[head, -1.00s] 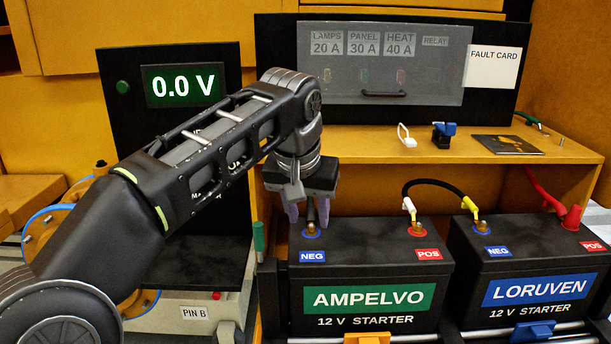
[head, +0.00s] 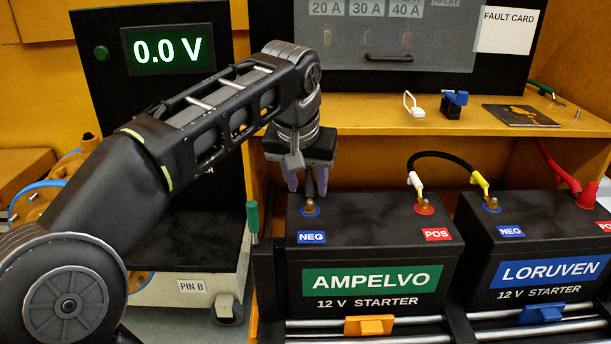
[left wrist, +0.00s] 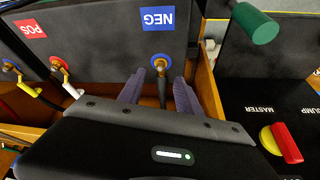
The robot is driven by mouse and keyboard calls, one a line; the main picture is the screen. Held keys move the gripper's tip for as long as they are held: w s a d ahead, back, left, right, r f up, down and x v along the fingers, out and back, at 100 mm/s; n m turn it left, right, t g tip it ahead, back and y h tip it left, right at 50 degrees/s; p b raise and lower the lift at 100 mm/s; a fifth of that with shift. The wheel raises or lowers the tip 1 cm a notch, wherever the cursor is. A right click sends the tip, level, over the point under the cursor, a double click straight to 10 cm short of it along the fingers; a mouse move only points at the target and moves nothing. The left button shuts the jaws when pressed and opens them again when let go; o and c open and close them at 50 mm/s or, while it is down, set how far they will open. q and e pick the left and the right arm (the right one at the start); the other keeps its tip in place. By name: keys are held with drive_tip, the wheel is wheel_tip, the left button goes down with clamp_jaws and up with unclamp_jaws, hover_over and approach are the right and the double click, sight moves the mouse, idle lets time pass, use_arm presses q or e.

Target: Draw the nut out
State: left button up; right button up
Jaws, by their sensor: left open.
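The AMPELVO battery (head: 372,252) stands in the middle of the head view. Its NEG terminal (head: 309,207) has a blue ring and a small brass-coloured piece, perhaps the nut; it also shows in the left wrist view (left wrist: 160,66). A dark, rod-like piece (left wrist: 162,92) runs from this terminal between my fingers; I cannot tell what it is. My left gripper (head: 308,188) is open, pointing down just above the NEG terminal. In the left wrist view its two purple fingers (left wrist: 160,82) stand either side of the dark piece, apart from it. My right gripper is not in view.
The LORUVEN battery (head: 540,255) stands to the right, linked by a black cable (head: 440,155) to AMPELVO's POS terminal (head: 424,205). A green-handled tool (head: 253,220) stands left of AMPELVO. A shelf (head: 400,122) with small parts overhangs behind. A panel reads 0.0 V (head: 165,49).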

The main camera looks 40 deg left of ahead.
sight(310, 201)
use_arm(q)
drive_tip(key=x, duration=0.5)
clamp_jaws()
idle(0.4)
drive_tip(key=shift+r, duration=0.1)
idle(0.3)
idle(0.4)
